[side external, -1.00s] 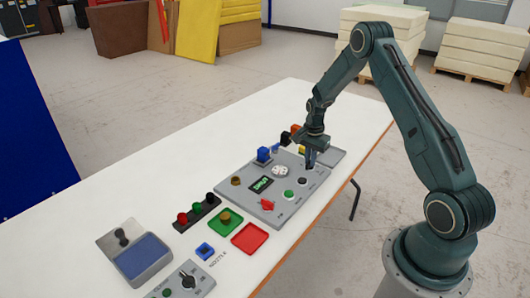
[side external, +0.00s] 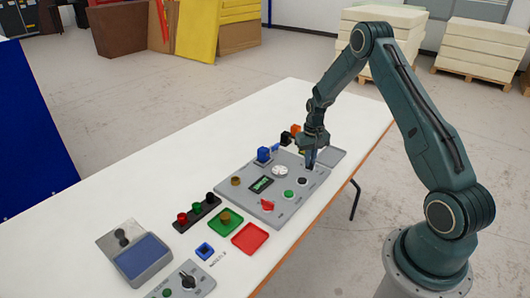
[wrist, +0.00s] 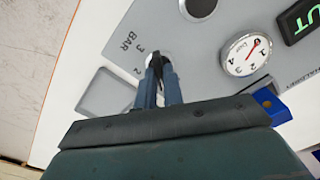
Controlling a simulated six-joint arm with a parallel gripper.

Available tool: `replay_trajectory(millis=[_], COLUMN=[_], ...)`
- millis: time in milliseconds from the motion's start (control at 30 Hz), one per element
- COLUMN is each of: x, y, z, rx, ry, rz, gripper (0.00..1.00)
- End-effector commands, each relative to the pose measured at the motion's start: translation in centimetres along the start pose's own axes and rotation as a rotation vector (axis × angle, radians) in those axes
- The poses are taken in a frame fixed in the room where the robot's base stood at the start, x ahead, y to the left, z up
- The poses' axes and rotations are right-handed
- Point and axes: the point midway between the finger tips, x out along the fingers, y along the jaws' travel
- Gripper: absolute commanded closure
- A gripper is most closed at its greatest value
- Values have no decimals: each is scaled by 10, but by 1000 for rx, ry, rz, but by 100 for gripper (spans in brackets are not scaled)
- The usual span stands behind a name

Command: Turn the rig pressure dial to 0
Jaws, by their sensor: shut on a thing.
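The rig panel (side external: 284,206) is a grey plate on the white table, and its grey face (wrist: 205,60) fills much of the wrist view. My gripper (side external: 311,164) points down over its far right part. In the wrist view, the fingers of my gripper (wrist: 160,82) are closed around the dark pressure dial knob (wrist: 157,60). "BAR", "3" and "2" are printed beside the knob; the rest of its scale is hidden by my fingers, and I cannot read its setting. A round white gauge (wrist: 245,54) with a red needle sits to the right.
A black button (wrist: 200,7) and a lit green display (wrist: 300,22) are near the dial. A blue block (side external: 263,154) stands at the panel's far edge. A red tray (side external: 250,238) and a green tray (side external: 226,222) lie nearer the camera.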

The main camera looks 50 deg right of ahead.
Motion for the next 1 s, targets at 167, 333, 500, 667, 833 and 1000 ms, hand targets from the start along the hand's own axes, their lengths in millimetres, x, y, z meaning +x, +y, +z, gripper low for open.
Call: replay_trajectory(millis=[167, 333, 500, 667, 833, 1000], x=[-1, -1, -1, -1, -1, -1], y=[0, 0, 0, 0, 0, 0], z=[0, 0, 0, 0, 0, 0], rx=[-167, -323, -456, -547, -601, -621], ry=[0, 0, 0, 0, 0, 0], rz=[0, 0, 0, 0, 0, 0], gripper=[100, 100, 100, 100, 100, 100])
